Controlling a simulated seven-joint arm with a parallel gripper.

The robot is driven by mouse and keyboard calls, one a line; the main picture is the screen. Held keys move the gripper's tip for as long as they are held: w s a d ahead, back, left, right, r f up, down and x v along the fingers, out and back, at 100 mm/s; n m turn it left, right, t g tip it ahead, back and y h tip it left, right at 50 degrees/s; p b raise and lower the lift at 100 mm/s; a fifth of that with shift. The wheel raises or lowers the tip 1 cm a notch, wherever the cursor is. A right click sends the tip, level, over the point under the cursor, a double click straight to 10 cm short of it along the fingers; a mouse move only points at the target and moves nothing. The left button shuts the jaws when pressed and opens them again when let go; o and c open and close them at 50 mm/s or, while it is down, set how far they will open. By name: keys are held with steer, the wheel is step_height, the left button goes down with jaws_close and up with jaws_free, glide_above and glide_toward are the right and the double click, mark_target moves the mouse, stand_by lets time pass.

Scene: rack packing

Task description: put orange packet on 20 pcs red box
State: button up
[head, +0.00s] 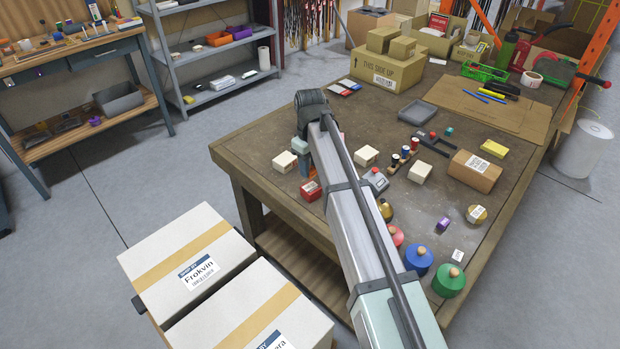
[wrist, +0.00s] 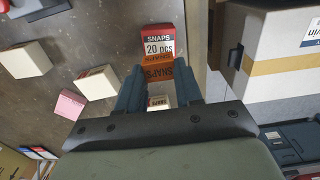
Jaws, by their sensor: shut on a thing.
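The red box (wrist: 158,40), marked SNAPS and 20 pcs, lies in the wrist view just beyond my fingertips. In the head view the red box (head: 311,190) sits on the table near its front left edge, beside the end of my arm. My gripper (wrist: 161,76) is shut on the orange packet (wrist: 158,62), which shows between the two fingers and next to the red box's label in the picture. Whether the packet touches the box I cannot tell. In the head view my arm largely hides the gripper and the packet.
Cream boxes (head: 285,161) stand close by on the table (head: 250,150). Tins, coloured weights and a brown box (head: 475,170) fill the right side. Large white cartons (head: 187,262) stand below the table's front left edge.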

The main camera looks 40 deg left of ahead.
mark_target(310, 186)
steer(key=shift+f, duration=2.4)
steer(key=shift+f, duration=0.1)
steer(key=o, duration=1)
step_height(310, 186, up, 12)
steer(key=shift+r, duration=0.1)
